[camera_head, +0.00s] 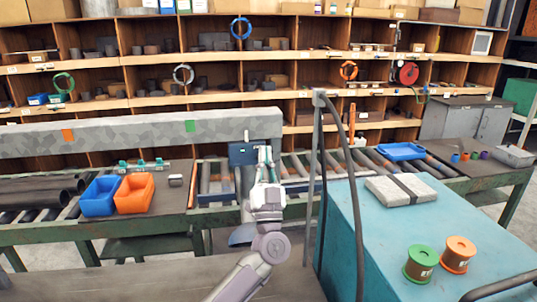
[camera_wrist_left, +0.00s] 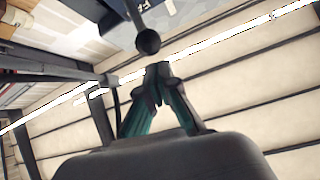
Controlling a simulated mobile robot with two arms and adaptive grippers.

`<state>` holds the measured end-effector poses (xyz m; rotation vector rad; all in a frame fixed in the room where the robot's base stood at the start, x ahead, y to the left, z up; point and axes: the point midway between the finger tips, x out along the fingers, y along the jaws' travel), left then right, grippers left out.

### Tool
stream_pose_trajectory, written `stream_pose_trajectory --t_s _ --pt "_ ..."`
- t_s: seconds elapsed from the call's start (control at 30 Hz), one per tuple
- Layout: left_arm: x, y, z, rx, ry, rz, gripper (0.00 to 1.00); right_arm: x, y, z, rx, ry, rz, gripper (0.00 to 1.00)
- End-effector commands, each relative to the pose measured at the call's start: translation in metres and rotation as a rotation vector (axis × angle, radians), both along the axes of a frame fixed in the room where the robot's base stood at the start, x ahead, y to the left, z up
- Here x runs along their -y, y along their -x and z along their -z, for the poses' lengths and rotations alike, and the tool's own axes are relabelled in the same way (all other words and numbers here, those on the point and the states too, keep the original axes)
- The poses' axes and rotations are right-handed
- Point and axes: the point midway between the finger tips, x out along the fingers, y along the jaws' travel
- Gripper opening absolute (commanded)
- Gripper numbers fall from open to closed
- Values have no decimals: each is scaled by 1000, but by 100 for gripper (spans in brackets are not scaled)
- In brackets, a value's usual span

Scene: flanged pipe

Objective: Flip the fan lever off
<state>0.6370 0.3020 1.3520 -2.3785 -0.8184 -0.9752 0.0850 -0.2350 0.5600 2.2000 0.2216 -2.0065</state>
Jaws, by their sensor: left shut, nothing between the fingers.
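A dark blue box (camera_head: 243,153) hangs at the right end of the long grey beam. In the left wrist view a dark lever with a round, hollow-looking end (camera_wrist_left: 148,42) comes down from the top of the picture, just beyond the fingertips. My left gripper (camera_head: 265,153) is raised beside the blue box, with its fingers pointing up. The left wrist view shows its green and black fingers (camera_wrist_left: 158,75) shut and empty, just below the lever end. I cannot tell if they touch it. My right gripper is out of view.
The grey beam (camera_head: 130,134) spans the left side above a roller conveyor. A blue bin (camera_head: 99,196) and an orange bin (camera_head: 134,193) stand at left. A teal cabinet (camera_head: 400,225) with a grey post and dark hose (camera_head: 352,190) stands close right of my arm.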

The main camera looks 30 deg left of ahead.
Motion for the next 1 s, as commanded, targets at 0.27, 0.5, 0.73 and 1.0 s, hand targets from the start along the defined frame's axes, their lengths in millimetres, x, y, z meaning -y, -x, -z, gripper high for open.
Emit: stream_pose_trajectory --t_s 0.27,0.5,0.73,1.0 --pt "-5 -3 10 2 0 0 0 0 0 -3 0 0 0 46" --pt "-5 -3 10 2 0 0 0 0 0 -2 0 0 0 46" --pt "-5 -2 16 24 -16 0 0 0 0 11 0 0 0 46" --pt "-5 -1 18 56 -40 -1 0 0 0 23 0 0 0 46"
